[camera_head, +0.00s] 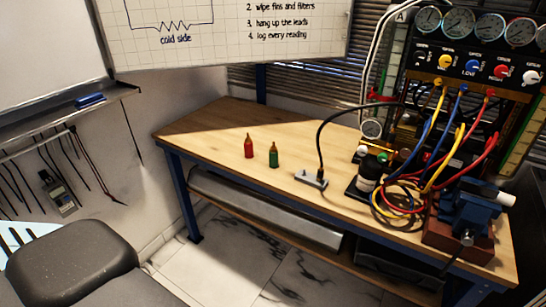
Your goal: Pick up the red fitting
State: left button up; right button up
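The red fitting (248,147) stands upright on the wooden workbench (215,125), left of the middle of its top. It has a red body with a narrower, brass-coloured tip. A similar green fitting (273,156) stands upright just to its right, with a small gap between them. Nothing touches or covers the red fitting. Neither of my grippers shows in the head view.
Hoses and a gauge panel (470,65) crowd the bench's right end, with a blue vise (468,212) at its front. A small grey block with a black cable (311,179) lies right of the fittings. The bench's left end is clear. A dark padded seat (70,262) stands lower left.

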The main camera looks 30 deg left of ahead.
aim_at(248, 144)
jog(key=i+j+u, duration=0.5)
jog(key=i+u, duration=0.15)
jog(key=i, duration=0.3)
